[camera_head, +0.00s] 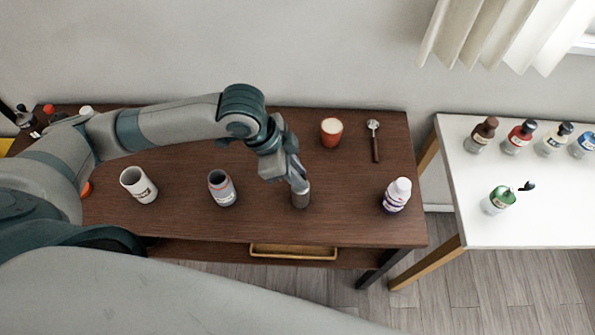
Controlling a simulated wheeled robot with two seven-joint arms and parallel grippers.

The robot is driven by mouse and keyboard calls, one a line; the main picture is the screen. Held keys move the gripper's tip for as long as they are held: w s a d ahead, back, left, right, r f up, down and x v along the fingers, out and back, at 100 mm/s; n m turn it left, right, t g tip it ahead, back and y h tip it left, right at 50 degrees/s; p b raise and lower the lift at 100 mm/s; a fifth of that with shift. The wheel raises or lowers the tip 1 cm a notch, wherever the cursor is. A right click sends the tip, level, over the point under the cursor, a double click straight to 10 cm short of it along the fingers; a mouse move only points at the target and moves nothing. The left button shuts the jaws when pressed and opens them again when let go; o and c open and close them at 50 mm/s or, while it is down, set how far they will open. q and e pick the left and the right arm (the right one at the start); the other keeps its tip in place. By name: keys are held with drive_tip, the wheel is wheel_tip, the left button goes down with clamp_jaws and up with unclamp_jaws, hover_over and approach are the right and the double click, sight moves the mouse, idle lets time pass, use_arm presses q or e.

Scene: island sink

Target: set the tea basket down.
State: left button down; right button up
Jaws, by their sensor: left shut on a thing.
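My left gripper (300,186) reaches over the brown wooden table (260,222) from the left and points down. It is shut on a small grey-brown cylinder, which looks like the tea basket (300,199). The basket is upright at or just above the tabletop; I cannot tell whether it touches. Its top is partly hidden by the fingers. My right gripper is not in view.
A red cup (331,132) and a spoon (374,141) are behind.

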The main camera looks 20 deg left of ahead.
use_arm(q)
drive_tip(key=c, duration=1.6)
unclamp_jaws()
drive_tip(key=b+v, duration=0.1)
drive_tip(key=v, duration=1.1)
drive_tip(key=shift+s+a, duration=0.1)
